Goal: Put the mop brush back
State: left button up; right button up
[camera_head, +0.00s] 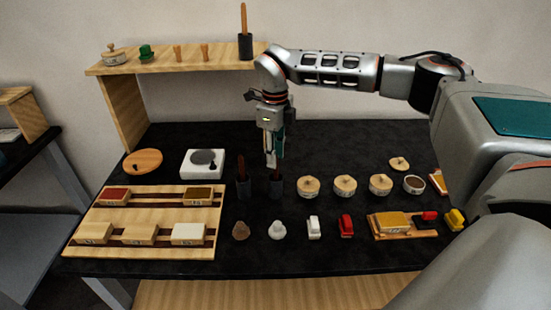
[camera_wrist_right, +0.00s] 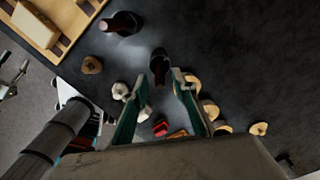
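Two dark cups stand side by side on the black table, each with a reddish-brown brush handle in it: a left cup (camera_head: 242,189) and a right cup (camera_head: 276,188). A third dark cup (camera_head: 245,47) on the shelf holds a lighter wooden handle (camera_head: 243,18). I cannot tell which is the mop brush, as the bristles are hidden. My right gripper (camera_head: 271,164) points down just above the right cup. In the wrist view its fingers (camera_wrist_right: 160,76) are apart with nothing gripped, and the right cup (camera_wrist_right: 158,68) shows beyond the tips.
A wooden tray (camera_head: 140,218) with blocks lies at the left. Several lidded round pots (camera_head: 345,186) line the right. Small pieces, including a red one (camera_head: 346,226), stand in front. The wooden shelf (camera_head: 190,62) is at the back.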

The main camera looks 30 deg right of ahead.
notch_tip(320, 180, up, 10)
jog(key=shift+f+b, duration=0.25)
jog(key=shift+b, duration=0.05)
pick_arm(q)
jog(key=shift+w+d+r, duration=0.35)
jog(key=shift+w+d, duration=0.1)
jog(key=shift+d, duration=0.05)
pick_arm(e)
jog(key=shift+r, duration=0.65)
pick_arm(q)
jog(key=shift+s+f, duration=0.1)
pick_arm(e)
jog(key=shift+s+a, duration=0.1)
